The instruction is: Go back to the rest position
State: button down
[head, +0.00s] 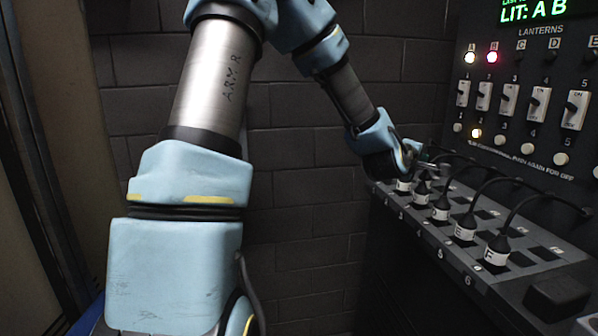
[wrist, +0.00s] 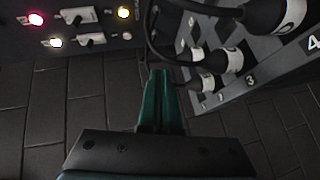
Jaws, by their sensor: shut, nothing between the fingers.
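My gripper (head: 432,169) is at the far end of the console, close above the first labelled plugs, in the head view. In the wrist view its green fingers (wrist: 160,105) are together with nothing between them. The fingers point toward the panel and a black cable passes near their tips. My arm reaches across the upper middle of the head view and hides part of the far console end.
Several black plugs with white labels, such as plug F (head: 496,254), stand in the sloped console (head: 425,230) with cables. The upright panel (head: 480,110) has lit lanterns A (head: 470,57) and B (head: 492,57), switches and buttons. A brick wall (head: 300,180) stands behind.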

jog(key=s+a+f+m+g+y+b, duration=0.1)
jog(key=s+a+f+m+g+y, duration=0.15)
jog(key=a+f, duration=0.5)
jog(key=s+a+f+m+g+y+b, duration=0.15)
jog(key=a+f+m+y, duration=0.25)
jog(key=a, duration=0.7)
jog(key=s+a+f+m+g+y, duration=0.1)
jog(key=s+a+f+g+y, duration=0.1)
jog(key=s+a, duration=0.5)
jog(key=s+a+f+m+g+y, duration=0.1)
jog(key=s+a+f+m+g, duration=0.1)
jog(key=s+a, duration=0.4)
jog(key=a+g, duration=0.1)
jog(key=a, duration=0.4)
jog(key=shift+s+g+y+b, duration=0.35)
jog(key=shift+s+g, duration=0.05)
jog(key=shift+a, duration=0.1)
